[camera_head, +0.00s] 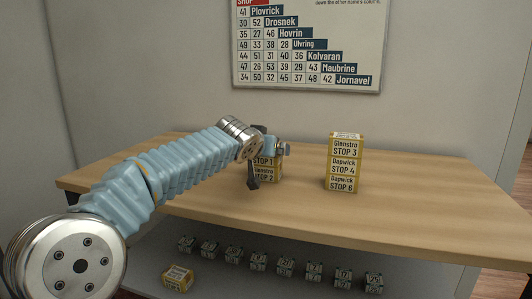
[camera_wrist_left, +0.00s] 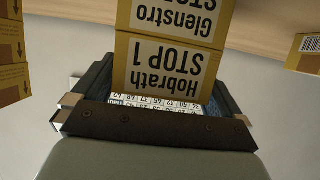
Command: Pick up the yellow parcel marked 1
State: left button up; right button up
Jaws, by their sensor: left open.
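The yellow parcel marked STOP 1 (camera_head: 263,161) is the top one of a short stack on the counter, partly hidden by my left arm in the head view. In the left wrist view the parcel (camera_wrist_left: 165,66) appears upside down, labelled Hobrath STOP 1. Under it is a yellow parcel marked Glenstro STOP 2 (camera_head: 265,175). My left gripper (camera_head: 268,166) is at the stack. In its wrist view the open gripper (camera_wrist_left: 155,98) has a finger on each side of the STOP 1 parcel. I cannot tell whether they touch it. My right gripper is not in view.
A second yellow stack (camera_head: 345,164), topped by Glenstro STOP 3, stands to the right on the counter (camera_head: 430,205). A yellow parcel (camera_head: 178,278) and several small numbered boxes (camera_head: 258,262) lie on the lower shelf. A printed chart (camera_head: 308,45) hangs on the wall.

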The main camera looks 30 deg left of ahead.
pick_arm(q)
jog(key=c, duration=0.7)
jog(key=shift+c, duration=0.8)
jog(key=shift+r, duration=0.15)
